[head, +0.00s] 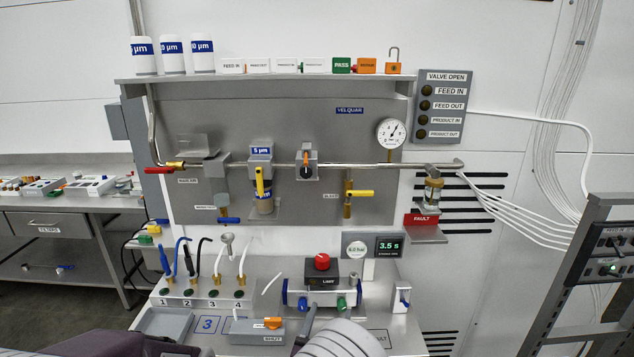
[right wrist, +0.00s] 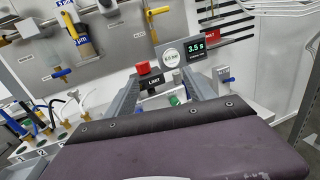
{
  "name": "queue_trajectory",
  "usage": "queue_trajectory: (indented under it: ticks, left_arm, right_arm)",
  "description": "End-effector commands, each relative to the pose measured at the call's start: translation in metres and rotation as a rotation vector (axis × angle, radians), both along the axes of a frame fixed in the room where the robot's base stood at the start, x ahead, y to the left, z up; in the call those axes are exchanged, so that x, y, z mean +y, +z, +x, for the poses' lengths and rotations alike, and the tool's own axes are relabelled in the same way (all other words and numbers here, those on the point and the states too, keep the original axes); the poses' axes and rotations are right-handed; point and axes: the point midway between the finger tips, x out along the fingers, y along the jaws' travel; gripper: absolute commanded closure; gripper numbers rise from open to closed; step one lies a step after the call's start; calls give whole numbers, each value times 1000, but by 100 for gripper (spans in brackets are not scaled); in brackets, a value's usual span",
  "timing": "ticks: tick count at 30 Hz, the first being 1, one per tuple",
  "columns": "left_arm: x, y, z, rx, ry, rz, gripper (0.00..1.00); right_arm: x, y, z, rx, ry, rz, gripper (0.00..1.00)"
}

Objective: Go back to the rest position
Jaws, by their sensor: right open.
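My right gripper (right wrist: 165,90) is open and empty. In the right wrist view its two grey fingers point toward the LIMIT box (right wrist: 153,82) with a red button (right wrist: 143,67), apart from each other with the box showing between them. In the head view one dark finger of this gripper (head: 306,324) shows just in front of the blue-ended block under the LIMIT box (head: 321,279); a grey ribbed part of my arm hides the rest. A purple part of mine shows at the lower left edge; its jaws cannot be made out.
Numbered sockets with cables (head: 203,291) stand at the left of the bench. A grey SHUT box (head: 257,331) lies in front. A timer display (head: 389,247) reads 3.5 s. A pipe panel (head: 290,205) stands behind. A rack (head: 560,290) is at the right.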

Motion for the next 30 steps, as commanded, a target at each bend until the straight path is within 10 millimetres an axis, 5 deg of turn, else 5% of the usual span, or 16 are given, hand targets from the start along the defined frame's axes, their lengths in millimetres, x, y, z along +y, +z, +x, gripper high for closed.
queue_trajectory:
  ticks: [8, 14, 17, 19, 21, 23, 25, 27, 30]
  left_arm:
    - [0, 0, 0, 0, 0, 0, 66]
    - [0, 0, 0, 0, 0, 0, 66]
    - [0, 0, 0, 0, 0, 0, 66]
    - [0, 0, 0, 0, 0, 0, 66]
    - [0, 0, 0, 0, 0, 0, 66]
    - [0, 0, 0, 0, 0, 0, 66]
    - [0, 0, 0, 0, 0, 0, 66]
    - [0, 0, 0, 0, 0, 0, 66]
    - [0, 0, 0, 0, 0, 0, 66]
  right_arm:
    - [-83, 41, 16, -65, -213, 76, 37]
    - [-187, 58, -6, -73, -534, 186, 37]
    - [-256, 53, -49, -52, -802, 313, 37]
    - [-299, 37, -97, -27, -1032, 460, 37]
    - [-321, 11, -153, -4, -1277, 663, 37]
    - [-318, -18, -201, 4, -1492, 898, 37]
    - [-287, -50, -238, -10, -1704, 1216, 37]
    - [-245, -73, -247, -42, -1843, 1524, 37]
    - [-191, -90, -234, -97, -1947, 1878, 37]
